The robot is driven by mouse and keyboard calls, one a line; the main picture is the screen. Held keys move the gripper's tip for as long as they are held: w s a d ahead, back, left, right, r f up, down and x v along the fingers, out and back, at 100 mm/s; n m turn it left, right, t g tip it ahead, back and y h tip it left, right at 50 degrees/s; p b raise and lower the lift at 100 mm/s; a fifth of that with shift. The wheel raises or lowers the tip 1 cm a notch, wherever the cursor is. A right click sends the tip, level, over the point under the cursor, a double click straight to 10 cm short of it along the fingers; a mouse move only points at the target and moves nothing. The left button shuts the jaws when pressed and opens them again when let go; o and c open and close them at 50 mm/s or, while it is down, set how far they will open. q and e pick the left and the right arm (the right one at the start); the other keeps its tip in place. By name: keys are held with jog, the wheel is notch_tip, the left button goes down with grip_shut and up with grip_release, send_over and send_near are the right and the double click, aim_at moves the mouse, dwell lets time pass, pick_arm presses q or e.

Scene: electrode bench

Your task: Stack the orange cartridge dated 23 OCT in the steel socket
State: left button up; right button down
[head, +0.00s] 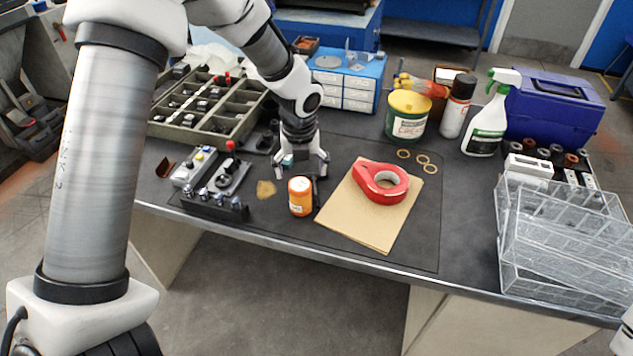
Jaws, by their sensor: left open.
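An orange cartridge (300,196) with a pale label stands upright near the front edge of the bench, left of the brown paper. The date on its label is too small to read. My left gripper (301,166) is open and points down just behind the cartridge, with its fingers spread and nothing clearly held. Something small and teal shows by its left finger; I cannot tell what it is. I cannot make out a steel socket for certain; it may be hidden behind the gripper or cartridge.
Left of the cartridge are a dark rail with metal knobs (213,204) and small switch boxes (232,177). A green tub (407,117) stands behind. Clear trays (565,240) fill the right end.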

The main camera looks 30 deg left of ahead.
aim_at(300, 185)
pick_arm(q)
jog(key=f, duration=0.7)
jog(key=shift+w+a+f+b, duration=0.1)
jog(key=shift+a+f+b, duration=0.2)
jog(key=shift+b, duration=0.05)
jog(key=shift+r, duration=0.1)
jog(key=shift+c, duration=1.1)
jog(key=c, duration=1.4)
jog(key=shift+o, duration=0.2)
jog(key=shift+r, duration=0.15)
